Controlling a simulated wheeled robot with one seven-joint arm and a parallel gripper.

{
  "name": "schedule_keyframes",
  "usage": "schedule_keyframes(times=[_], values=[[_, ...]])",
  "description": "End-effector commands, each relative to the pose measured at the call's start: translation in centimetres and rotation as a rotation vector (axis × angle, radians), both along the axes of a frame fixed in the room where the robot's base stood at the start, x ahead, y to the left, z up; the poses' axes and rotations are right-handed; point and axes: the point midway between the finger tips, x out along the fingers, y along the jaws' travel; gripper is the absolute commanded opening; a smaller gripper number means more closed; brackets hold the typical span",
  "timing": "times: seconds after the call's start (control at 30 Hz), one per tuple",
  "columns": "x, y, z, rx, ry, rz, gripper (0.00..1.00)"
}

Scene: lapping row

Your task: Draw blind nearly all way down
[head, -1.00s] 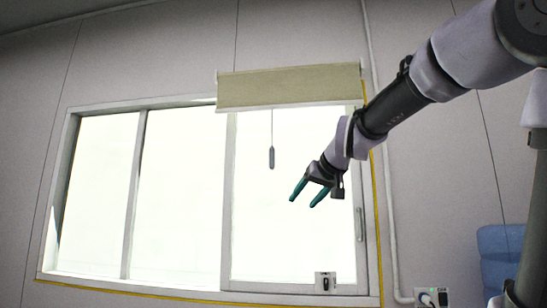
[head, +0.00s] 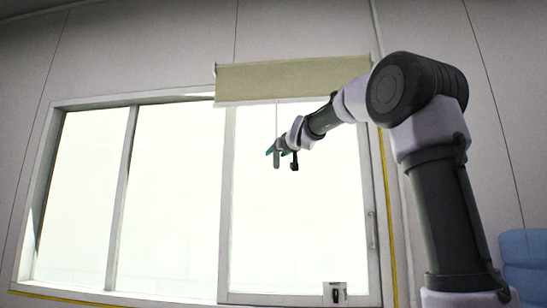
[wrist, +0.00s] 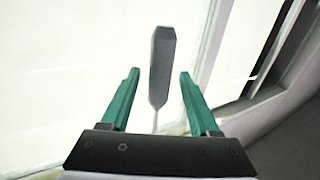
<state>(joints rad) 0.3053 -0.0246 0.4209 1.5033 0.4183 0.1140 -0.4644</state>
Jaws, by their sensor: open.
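The beige roller blind (head: 290,80) is mostly rolled up and covers only the top of the right window pane. Its thin cord hangs down to a grey pull handle (head: 277,159). My gripper (head: 277,151) is open at the handle's height, with its teal fingers overlapping it in the head view. In the wrist view the grey handle (wrist: 161,62) shows between the two spread fingers, with a gap on each side. I cannot tell exactly how deep it lies between them. The handle is not gripped.
The window has a pale frame (head: 228,200) and bright panes. A small switch-like box (head: 334,293) sits at the bottom of the right pane. A blue object (head: 527,262) stands at the lower right. The space in front of the window is clear.

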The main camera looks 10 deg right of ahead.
Motion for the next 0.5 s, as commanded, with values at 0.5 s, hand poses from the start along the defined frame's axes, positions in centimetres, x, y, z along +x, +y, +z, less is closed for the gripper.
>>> schedule_keyframes(times=[0.5], values=[[3.6, 0.6, -0.1, 0.002, 0.001, 0.001, 0.62]])
